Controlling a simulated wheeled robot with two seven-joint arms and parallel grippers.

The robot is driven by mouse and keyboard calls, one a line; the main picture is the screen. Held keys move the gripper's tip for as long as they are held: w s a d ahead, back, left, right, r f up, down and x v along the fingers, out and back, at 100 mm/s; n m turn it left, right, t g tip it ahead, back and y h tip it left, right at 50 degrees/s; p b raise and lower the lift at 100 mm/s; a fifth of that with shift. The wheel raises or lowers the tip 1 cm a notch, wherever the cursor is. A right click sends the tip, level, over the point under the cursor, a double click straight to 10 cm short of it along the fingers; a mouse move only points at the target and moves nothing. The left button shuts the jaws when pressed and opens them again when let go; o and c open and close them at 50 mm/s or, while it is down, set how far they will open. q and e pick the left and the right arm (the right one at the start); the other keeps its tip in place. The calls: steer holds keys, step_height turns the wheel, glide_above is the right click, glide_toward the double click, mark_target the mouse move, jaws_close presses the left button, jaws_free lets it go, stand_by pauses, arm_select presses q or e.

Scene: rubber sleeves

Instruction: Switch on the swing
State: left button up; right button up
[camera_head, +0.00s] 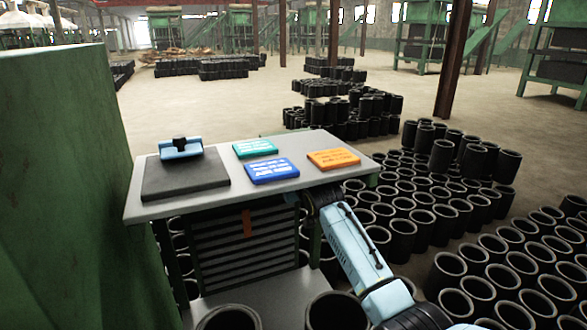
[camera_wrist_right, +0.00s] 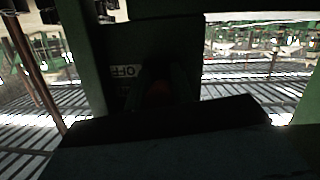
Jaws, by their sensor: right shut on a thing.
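A dark switch box (camera_wrist_right: 185,50) fills the middle of the right wrist view. A pale label (camera_wrist_right: 125,71) on it appears to read OFF, turned around. A dim reddish part, perhaps the switch handle (camera_wrist_right: 158,92), shows at the box's face. My right gripper (camera_wrist_right: 165,118) is a dark shape in front of it, shut on what looks like this handle; the contact is too dark to see clearly. In the head view my right arm reaches to the table's right front edge, and its jaws are hidden there. My left gripper is not in view.
A grey table (camera_head: 290,200) holds a black pad (camera_head: 185,180) with a blue tool (camera_head: 181,149), and green (camera_head: 255,148), blue (camera_head: 272,170) and orange (camera_head: 333,159) signs. Black rubber sleeves (camera_head: 480,290) crowd the floor at right. A green wall (camera_head: 60,200) stands close at left.

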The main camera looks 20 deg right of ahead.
stand_by(0.3)
steer(key=o, duration=1)
steer(key=shift+s, duration=0.1)
steer(key=v, duration=0.7)
steer(key=shift+s, duration=0.2)
